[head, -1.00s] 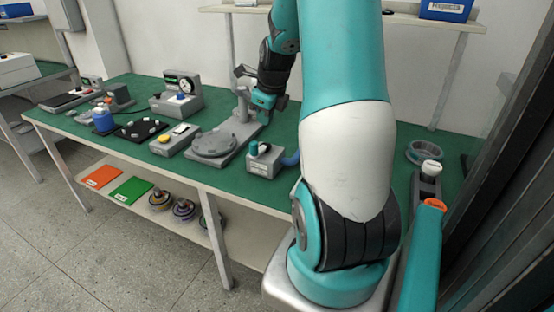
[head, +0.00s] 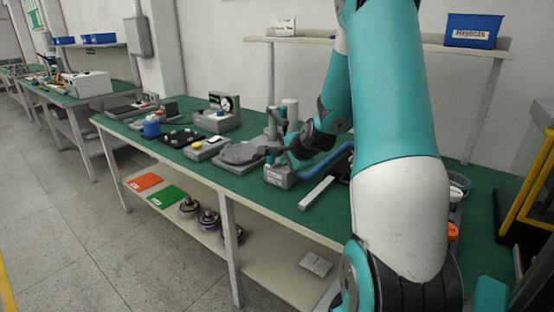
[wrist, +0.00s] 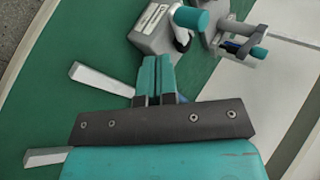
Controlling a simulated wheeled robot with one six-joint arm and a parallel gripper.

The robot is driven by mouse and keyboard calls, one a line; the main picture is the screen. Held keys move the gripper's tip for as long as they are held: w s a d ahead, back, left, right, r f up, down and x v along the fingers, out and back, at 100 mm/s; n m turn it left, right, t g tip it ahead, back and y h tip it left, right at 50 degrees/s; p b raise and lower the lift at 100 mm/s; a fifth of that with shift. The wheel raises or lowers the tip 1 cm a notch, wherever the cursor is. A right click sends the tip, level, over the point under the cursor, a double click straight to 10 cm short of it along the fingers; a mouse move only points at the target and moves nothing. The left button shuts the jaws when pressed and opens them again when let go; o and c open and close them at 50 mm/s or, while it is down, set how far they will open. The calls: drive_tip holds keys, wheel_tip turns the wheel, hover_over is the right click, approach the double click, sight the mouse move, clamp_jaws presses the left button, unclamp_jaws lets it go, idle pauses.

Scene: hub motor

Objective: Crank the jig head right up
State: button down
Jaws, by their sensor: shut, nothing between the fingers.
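The grey jig, with its round plate (head: 240,153) and upright column (head: 271,122), stands on the green bench top. Its head and crank are partly hidden behind my wrist in the head view. The wrist view shows a grey fitting with a dark handle (wrist: 243,48) at the upper right; I cannot tell if it is the crank. My gripper (wrist: 155,58) is shut and empty, below a grey box (wrist: 152,32) with a teal knob (wrist: 190,18). No contact is visible. In the head view, my gripper (head: 294,154) is close above that box (head: 281,177).
A pale bar (head: 316,193) lies right of the grey box. A blue Rejects bin (head: 473,30) sits on the shelf behind.

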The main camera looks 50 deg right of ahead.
sight(272, 161)
drive_tip(key=w, duration=0.1)
drive_tip(key=w+d+f, duration=0.1)
drive_tip(key=w, duration=0.1)
drive_tip(key=w+f+p, duration=0.1)
drive_tip(key=w, duration=0.1)
drive_tip(key=shift+d+f, duration=0.15)
drive_tip(key=shift+d, duration=0.25)
drive_tip(key=shift+w+d+f, duration=0.1)
drive_tip(key=shift+w+d, duration=0.1)
drive_tip(key=shift+w, duration=0.45)
